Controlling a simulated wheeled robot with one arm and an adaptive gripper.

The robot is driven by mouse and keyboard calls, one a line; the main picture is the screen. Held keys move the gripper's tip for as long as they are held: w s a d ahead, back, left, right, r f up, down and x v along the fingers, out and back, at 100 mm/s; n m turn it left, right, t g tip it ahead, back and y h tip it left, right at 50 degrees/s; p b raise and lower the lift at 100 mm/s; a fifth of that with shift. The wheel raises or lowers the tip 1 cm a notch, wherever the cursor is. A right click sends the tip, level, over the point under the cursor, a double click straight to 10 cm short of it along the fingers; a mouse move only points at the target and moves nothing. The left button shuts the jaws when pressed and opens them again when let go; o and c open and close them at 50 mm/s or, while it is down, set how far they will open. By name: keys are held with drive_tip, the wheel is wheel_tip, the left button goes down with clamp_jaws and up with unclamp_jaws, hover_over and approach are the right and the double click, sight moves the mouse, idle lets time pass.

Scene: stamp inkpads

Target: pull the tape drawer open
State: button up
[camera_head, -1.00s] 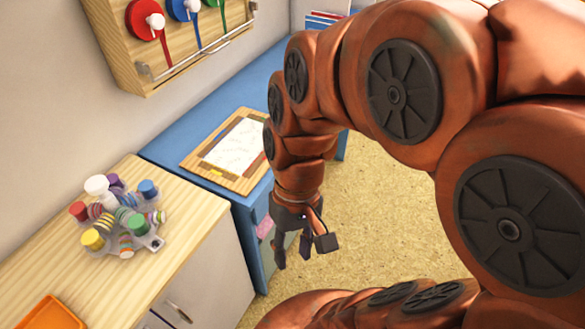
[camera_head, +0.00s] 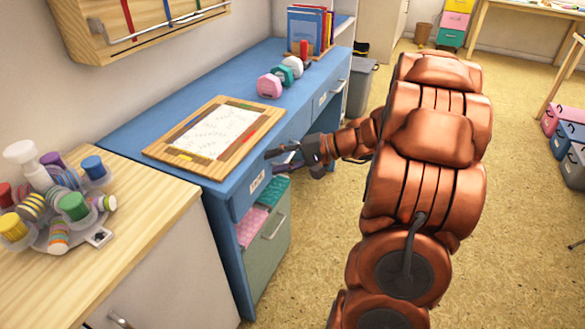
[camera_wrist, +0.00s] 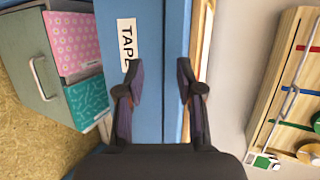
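The tape drawer (camera_head: 245,196) is a blue drawer front in the blue desk, on the side facing the aisle. It looks shut in the head view. Its white label (camera_wrist: 127,42) reads "TAPE", partly covered by a finger in the wrist view, and the label also shows small in the head view (camera_head: 257,182). My gripper (camera_wrist: 160,85) is open, with its two dark fingers apart and nothing between them but the blue desk front behind. In the head view my gripper (camera_head: 278,160) is beside the desk's front edge, near the drawer.
A wooden-framed board (camera_head: 160,151) with paper lies on the desk top above the drawer. A grey-green bin (camera_head: 268,250) with pink and teal items stands under the drawer. The floor right of the desk is open.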

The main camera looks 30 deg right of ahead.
sight(294, 153)
drive_tip(key=w+d+f+m+t+h+b, duration=0.1)
drive_tip(key=d+f+t+b, duration=0.15)
drive_tip(key=d, duration=0.45)
drive_tip(key=w+d+f+m+t+h+b, duration=0.1)
drive_tip(key=d+f+m+t, duration=0.15)
drive_tip(key=d, duration=0.45)
drive_tip(key=shift+n, duration=0.35)
drive_tip(key=x, duration=0.5)
drive_tip(key=f+x, duration=0.1)
drive_tip(key=x, duration=0.1)
drive_tip(key=shift+w+a+b, duration=0.15)
drive_tip(key=shift+a+b, duration=0.15)
drive_tip(key=shift+b, duration=0.1)
clamp_jaws()
